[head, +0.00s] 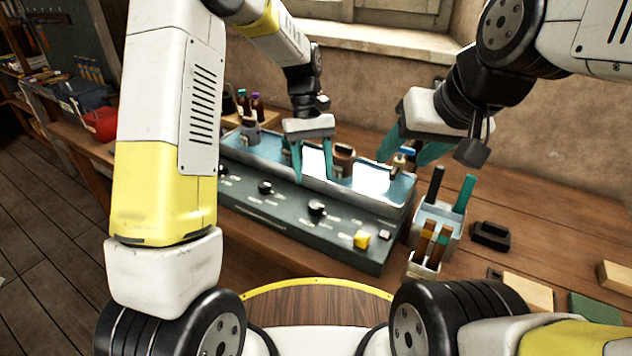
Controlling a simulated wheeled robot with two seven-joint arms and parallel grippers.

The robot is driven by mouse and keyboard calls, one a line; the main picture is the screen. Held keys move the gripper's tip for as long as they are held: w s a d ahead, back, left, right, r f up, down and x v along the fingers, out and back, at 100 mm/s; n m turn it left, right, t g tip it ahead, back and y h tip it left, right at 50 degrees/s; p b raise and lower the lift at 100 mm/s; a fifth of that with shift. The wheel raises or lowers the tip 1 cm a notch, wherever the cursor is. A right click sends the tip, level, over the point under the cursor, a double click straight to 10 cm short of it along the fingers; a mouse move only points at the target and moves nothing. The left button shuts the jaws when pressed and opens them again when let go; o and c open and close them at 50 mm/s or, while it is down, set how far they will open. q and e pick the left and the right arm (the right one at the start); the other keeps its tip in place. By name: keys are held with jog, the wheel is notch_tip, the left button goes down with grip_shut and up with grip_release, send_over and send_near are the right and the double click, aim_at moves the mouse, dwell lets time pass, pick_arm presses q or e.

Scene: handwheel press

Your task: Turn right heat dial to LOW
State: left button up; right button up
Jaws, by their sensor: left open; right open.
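A dark green control panel (290,224) runs along the front of a grey tray unit on the bench. Several black knobs sit on it. The rightmost large knob (317,207) has small white labels around it, too small to read. A smaller black knob (265,187) is to its left. My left gripper (313,177) is open, teal fingers pointing down over the tray, behind the rightmost knob and apart from it. My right gripper (409,157) is open and empty above the tray's right end, away from the knobs.
Small bottles (257,106) stand behind the tray's left end. A holder (438,222) with upright tools stands right of the panel, near a black block (490,235). The bench is clear at the back right.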

aim_at(316, 203)
pick_arm(q)
jog(key=x, duration=0.7)
grip_shut()
